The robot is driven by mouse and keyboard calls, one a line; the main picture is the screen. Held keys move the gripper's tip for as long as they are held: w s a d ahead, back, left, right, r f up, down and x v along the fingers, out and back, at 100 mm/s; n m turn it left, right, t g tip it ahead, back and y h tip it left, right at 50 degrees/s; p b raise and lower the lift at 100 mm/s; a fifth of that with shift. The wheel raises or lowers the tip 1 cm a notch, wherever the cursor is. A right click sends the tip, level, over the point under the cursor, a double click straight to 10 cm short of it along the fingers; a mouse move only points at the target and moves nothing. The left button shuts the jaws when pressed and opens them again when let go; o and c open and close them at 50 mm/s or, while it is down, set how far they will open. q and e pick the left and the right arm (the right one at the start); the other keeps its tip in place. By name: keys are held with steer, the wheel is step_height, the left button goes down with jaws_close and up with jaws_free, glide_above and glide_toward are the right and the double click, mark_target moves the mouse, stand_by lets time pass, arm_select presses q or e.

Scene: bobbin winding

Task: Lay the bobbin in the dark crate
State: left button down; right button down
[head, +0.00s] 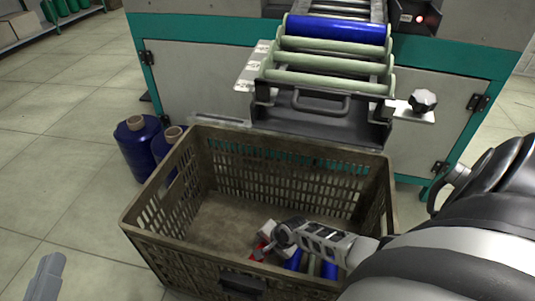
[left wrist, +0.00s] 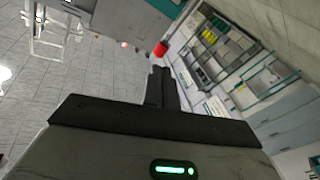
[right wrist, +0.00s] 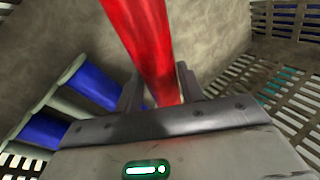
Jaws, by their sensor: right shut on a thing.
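The dark crate (head: 150,225) stands open in front of the machine. My right gripper (head: 272,246) reaches down inside it, low in its front part. It is shut on a red bobbin (right wrist: 143,35), which runs between the two fingers in the right wrist view. In the head view only a small red patch of the bobbin (head: 261,251) shows, the rest being hidden by the gripper. I cannot tell whether it touches the crate floor. My left gripper (left wrist: 163,72) is away from the crate, its fingers together with nothing between them.
Blue bobbins (head: 293,261) with pale ends lie in the crate beside my right gripper; they also show in the right wrist view (right wrist: 90,88). A rack of pale rollers with a blue bobbin (head: 335,27) stands behind the crate. Blue thread spools (head: 138,150) stand left of it.

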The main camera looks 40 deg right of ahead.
arm_select(q)
steer(key=shift+r, duration=0.15)
steer(key=shift+w, duration=0.1)
steer(key=shift+w+a+r+m+t, duration=0.1)
steer(key=shift+r+m+t, duration=0.2)
steer(key=shift+t, duration=0.1)
arm_select(e)
steer(key=shift+f, duration=0.3)
arm_select(q)
steer(key=shift+r+b, duration=0.1)
steer(key=shift+b, duration=0.25)
arm_select(e)
steer(key=shift+f, duration=0.2)
steer(key=c, duration=0.9)
jaws_free()
arm_select(q)
steer(key=shift+w+r+m+t+h, duration=0.2)
steer(key=shift+r+m+t+h, duration=0.1)
steer(key=shift+r, duration=0.15)
